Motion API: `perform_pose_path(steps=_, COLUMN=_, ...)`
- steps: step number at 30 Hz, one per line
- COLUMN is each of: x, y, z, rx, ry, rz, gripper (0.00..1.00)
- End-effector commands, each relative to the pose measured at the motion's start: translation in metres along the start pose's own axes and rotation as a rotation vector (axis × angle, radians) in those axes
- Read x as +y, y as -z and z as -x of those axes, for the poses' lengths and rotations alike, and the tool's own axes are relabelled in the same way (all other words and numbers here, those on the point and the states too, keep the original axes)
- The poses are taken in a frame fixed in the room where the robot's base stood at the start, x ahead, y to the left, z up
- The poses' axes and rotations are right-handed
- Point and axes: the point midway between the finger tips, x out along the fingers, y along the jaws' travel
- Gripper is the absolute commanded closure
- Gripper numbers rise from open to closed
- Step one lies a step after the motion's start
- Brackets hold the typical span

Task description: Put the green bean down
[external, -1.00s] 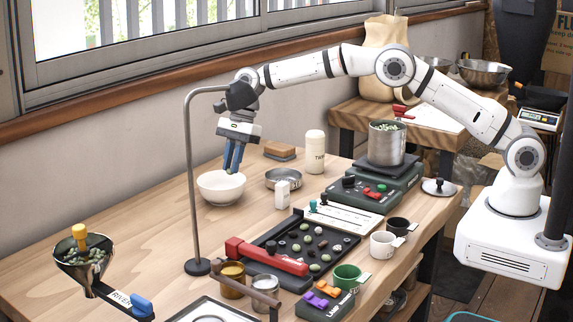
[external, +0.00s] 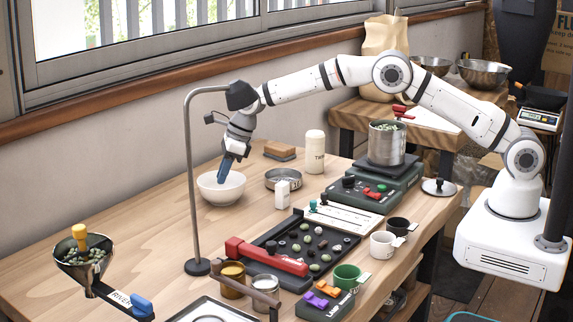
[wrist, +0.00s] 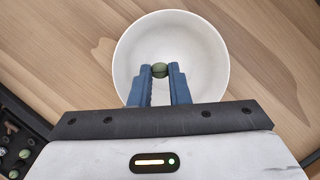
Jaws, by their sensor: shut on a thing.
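My gripper (wrist: 160,71) is shut on a green bean (wrist: 160,69), which sits between the blue fingertips in the wrist view. The fingers are over the inside of a white bowl (wrist: 208,52). In the external view my gripper (external: 224,176) points down and a little left into the mouth of the bowl (external: 222,192). The bean is too small to make out there. The wrist view does not show whether the bean touches the bowl's bottom. No other bean shows in the visible part of the bowl.
A lamp stand (external: 191,180) rises close to the left of the bowl. A black tray (external: 268,251) holds several beans in front.

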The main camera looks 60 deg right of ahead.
Motion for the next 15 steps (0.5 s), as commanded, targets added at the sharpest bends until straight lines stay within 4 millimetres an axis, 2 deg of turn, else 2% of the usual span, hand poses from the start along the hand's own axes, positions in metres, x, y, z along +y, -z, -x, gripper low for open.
perform_pose_path(steps=9, x=0.000, y=0.017, z=-0.041, rx=0.001, ry=0.000, rz=0.001, gripper=1.00)
perform_pose_path(steps=15, x=0.000, y=0.018, z=-0.044, rx=-0.001, ry=0.000, rz=0.002, gripper=1.00)
